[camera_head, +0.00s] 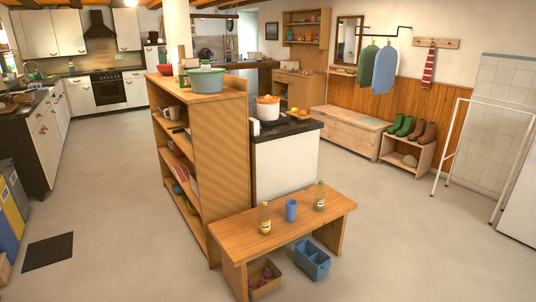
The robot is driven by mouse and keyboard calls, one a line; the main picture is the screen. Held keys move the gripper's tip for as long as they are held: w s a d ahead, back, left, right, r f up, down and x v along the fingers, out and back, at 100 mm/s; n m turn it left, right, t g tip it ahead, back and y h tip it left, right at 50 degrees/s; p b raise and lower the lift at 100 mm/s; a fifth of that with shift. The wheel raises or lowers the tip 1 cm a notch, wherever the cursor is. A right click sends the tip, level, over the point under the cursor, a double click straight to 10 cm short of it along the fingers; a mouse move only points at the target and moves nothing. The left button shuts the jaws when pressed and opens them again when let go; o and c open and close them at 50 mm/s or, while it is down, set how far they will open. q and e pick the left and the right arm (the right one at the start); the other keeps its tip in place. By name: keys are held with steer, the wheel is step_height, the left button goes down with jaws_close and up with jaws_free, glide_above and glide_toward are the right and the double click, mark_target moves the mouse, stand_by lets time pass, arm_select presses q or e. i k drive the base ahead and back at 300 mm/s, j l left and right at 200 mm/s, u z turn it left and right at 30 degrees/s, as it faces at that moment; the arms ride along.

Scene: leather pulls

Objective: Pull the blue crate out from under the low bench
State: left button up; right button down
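The blue crate (313,262) stands on the floor under the low wooden bench (240,239), below its front edge and right of centre. Its open top shows compartments that look empty. Its front part sticks out from beneath the bench top, and its rear is in the bench's shade. On the bench top stand a yellowish bottle (265,218), a blue cup (291,210) and another bottle (320,196). Neither of my grippers shows in the head view.
A brown box (266,281) with dark reddish round things sits under the bench, left of the crate. A tall wooden shelf (222,170) and a white counter unit (285,165) stand behind the bench. The floor (420,255) to the right is clear.

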mark_target(308, 256)
steer(key=i+l, duration=0.2)
steer(key=i, duration=0.35)
steer(key=i+l+z, duration=0.1)
steer(key=i, duration=0.4)
steer(key=i+l+z, duration=0.1)
steer(key=i+l, duration=0.15)
steer(key=i, duration=0.3)
